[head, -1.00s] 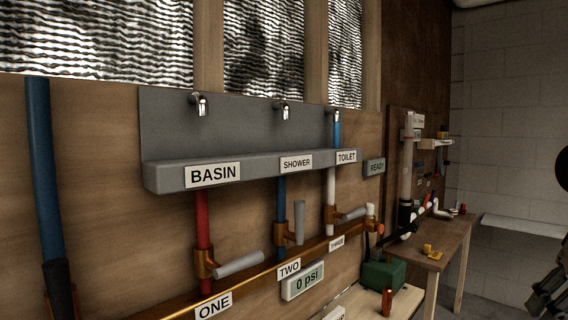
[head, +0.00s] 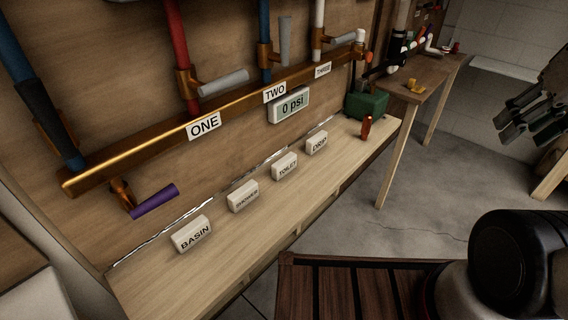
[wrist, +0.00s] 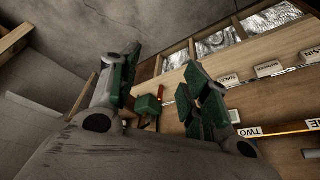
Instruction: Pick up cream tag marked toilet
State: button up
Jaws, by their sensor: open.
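The cream tag marked TOILET (head: 285,166) stands on the wooden bench ledge, between the SHOWER tag (head: 243,196) and the tag that reads DROP (head: 316,142). My gripper (head: 535,112) is at the far right of the head view, well apart from the tags, with nothing between its fingers. In the wrist view my gripper (wrist: 165,85) shows open, with its dark green fingers spread wide.
The BASIN tag (head: 191,234) stands at the near end of the bench (head: 215,265). A green box (head: 367,104) and a red object (head: 366,127) stand at its far end. A copper pipe (head: 225,118) with valves and a gauge (head: 289,105) runs above. Open floor lies right of the bench.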

aim_at(282, 167)
jog(key=i+l+u, duration=0.1)
jog(key=i+l, duration=0.4)
jog(key=i+l+u, duration=0.1)
jog(key=i+l, duration=0.4)
jog(key=l, duration=0.25)
jog(key=i+l+u, duration=0.1)
jog(key=u, duration=0.9)
